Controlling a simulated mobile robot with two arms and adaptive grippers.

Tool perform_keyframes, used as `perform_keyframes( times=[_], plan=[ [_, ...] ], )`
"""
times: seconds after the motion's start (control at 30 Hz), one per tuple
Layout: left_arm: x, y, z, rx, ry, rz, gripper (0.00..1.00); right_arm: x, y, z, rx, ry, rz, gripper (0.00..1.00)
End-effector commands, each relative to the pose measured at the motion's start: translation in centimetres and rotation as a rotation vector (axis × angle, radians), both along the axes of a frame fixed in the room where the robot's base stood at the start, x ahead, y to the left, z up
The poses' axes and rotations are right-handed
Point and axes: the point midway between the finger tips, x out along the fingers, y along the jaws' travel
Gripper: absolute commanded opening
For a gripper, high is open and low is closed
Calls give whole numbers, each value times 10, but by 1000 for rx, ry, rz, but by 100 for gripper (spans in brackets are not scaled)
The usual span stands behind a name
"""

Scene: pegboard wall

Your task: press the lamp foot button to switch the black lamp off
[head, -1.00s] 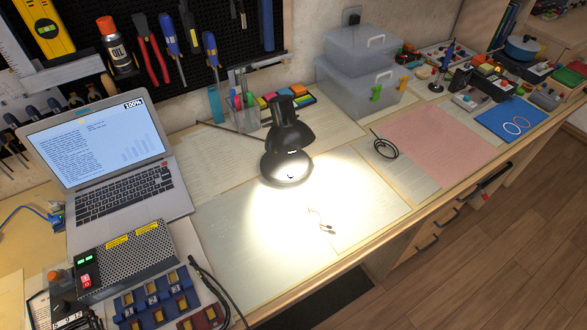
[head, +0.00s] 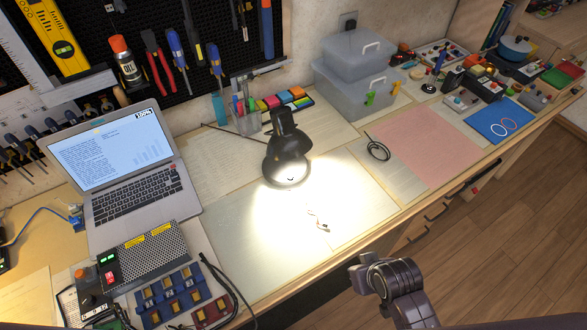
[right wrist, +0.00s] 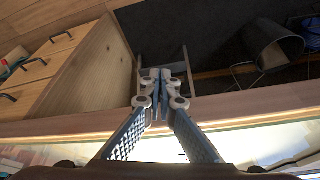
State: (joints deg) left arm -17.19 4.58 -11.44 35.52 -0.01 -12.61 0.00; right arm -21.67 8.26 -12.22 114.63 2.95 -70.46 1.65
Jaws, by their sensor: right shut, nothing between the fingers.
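The black lamp (head: 287,150) stands on the desk in the head view. Its shade points down and a bright pool of light lies on the desk in front of it, so it is on. The shade hides the lamp's foot, and I cannot make out the foot button. In the head view part of my right arm shows at the bottom right, in front of the desk and well apart from the lamp. In the right wrist view my right gripper (right wrist: 162,80) is shut and empty, near the desk's front edge. My left gripper is not in view.
A laptop (head: 125,178), a power supply (head: 143,255) and a blue parts bin (head: 172,290) stand to the left. Clear boxes (head: 350,80) and a pink mat (head: 425,145) are to the right. Small wires (head: 319,222) lie on the lit desk. Drawers (right wrist: 50,60) show below the desk.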

Motion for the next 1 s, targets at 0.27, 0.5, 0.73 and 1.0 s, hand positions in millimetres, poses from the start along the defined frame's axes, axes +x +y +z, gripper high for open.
perform_keyframes(
  times=[0.27, 0.5, 0.73, 1.0],
  plan=[
    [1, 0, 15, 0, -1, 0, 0, 43, 27, 86, 43, -106, 59, 0],
    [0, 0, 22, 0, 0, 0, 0, 120, 78, 145, 107, -256, 170, 0],
    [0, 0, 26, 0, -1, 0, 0, 168, 111, 194, 134, -355, 257, 0],
    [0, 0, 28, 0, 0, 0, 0, 185, 123, 214, 143, -391, 291, 0]
  ],
)
